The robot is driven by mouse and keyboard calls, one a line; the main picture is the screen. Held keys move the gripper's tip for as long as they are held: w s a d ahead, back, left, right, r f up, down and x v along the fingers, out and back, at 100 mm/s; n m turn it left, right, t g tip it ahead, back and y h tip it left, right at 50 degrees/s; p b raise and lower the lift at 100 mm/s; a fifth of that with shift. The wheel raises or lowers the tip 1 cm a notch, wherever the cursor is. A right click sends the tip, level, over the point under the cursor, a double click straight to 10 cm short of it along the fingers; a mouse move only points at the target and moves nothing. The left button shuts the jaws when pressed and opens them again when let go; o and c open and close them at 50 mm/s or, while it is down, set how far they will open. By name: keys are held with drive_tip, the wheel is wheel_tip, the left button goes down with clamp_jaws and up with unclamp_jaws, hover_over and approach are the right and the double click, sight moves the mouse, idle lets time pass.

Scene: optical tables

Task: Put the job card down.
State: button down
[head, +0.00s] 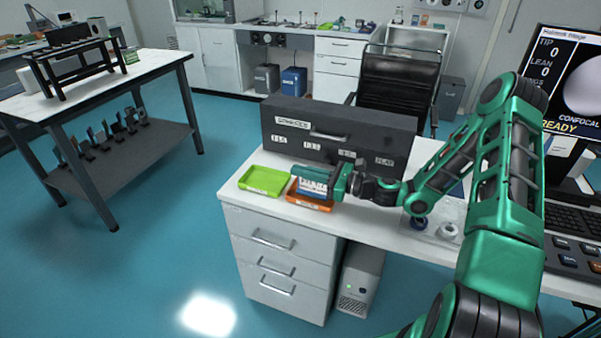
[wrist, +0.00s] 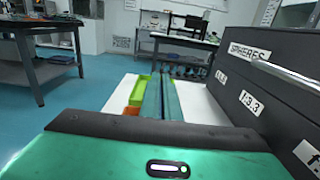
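The job card (head: 312,188) is a small white and blue card with print on its face. In the head view it hangs roughly upright below my green fingers, over the orange tray (head: 318,207). My gripper (head: 315,174) reaches in from the right and is shut on the card's upper part. In the wrist view the gripper (wrist: 160,95) shows two teal fingers close together with a thin dark blue line between them; the card's face is hidden there. I cannot tell whether the card's lower edge touches the tray.
A green tray (head: 264,180) lies left of the orange one on the white desk (head: 284,226). A dark labelled drawer case (head: 338,135) stands just behind my gripper.

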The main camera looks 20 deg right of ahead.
drive_tip(key=c, duration=2)
unclamp_jaws()
drive_tip(key=shift+f, duration=0.1)
drive_tip(key=v, duration=1.2)
